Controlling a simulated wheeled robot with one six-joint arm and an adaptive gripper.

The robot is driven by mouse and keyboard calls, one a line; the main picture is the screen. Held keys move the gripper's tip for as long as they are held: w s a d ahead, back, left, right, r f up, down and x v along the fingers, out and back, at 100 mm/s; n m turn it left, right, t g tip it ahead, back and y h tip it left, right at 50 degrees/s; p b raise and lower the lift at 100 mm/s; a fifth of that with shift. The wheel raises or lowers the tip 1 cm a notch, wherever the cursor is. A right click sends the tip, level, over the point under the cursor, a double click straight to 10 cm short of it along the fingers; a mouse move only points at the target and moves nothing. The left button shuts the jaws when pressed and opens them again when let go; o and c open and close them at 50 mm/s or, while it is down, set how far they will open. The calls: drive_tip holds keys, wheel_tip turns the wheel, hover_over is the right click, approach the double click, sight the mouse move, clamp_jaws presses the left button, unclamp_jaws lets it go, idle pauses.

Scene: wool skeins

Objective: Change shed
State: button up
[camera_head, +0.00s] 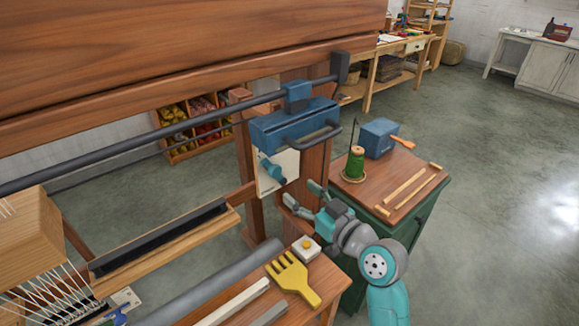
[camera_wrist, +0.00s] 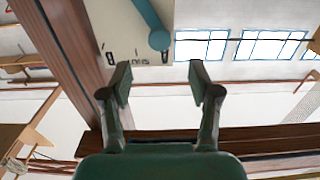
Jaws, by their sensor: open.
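The loom's shed lever is a blue arm with a round knob (camera_head: 273,169) on a white marked plate (camera_head: 287,162), below a blue box with a dark handle (camera_head: 290,122). In the wrist view the lever (camera_wrist: 148,14) hangs down at top centre, its round end just beyond my fingertips in the picture. The plate (camera_wrist: 118,24) behind it carries small dark marks that I cannot read. My gripper (camera_head: 303,194) is open and empty, below and right of the lever. In the wrist view my gripper (camera_wrist: 161,80) has its fingers wide apart and touches nothing visible.
A green cabinet (camera_head: 410,205) with a green spool (camera_head: 355,163), a blue box (camera_head: 379,138) and wooden sticks stands right of my gripper. A yellow comb (camera_head: 292,278) and a small yellow-button box (camera_head: 306,247) lie on the front bench. A wooden loom post (camera_wrist: 72,50) stands left in the wrist view.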

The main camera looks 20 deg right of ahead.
sight(277, 173)
drive_tip(key=x, duration=1)
drive_tip(key=shift+w+a, duration=0.1)
drive_tip(key=shift+w, duration=0.3)
drive_tip(key=shift+c, duration=0.3)
clamp_jaws()
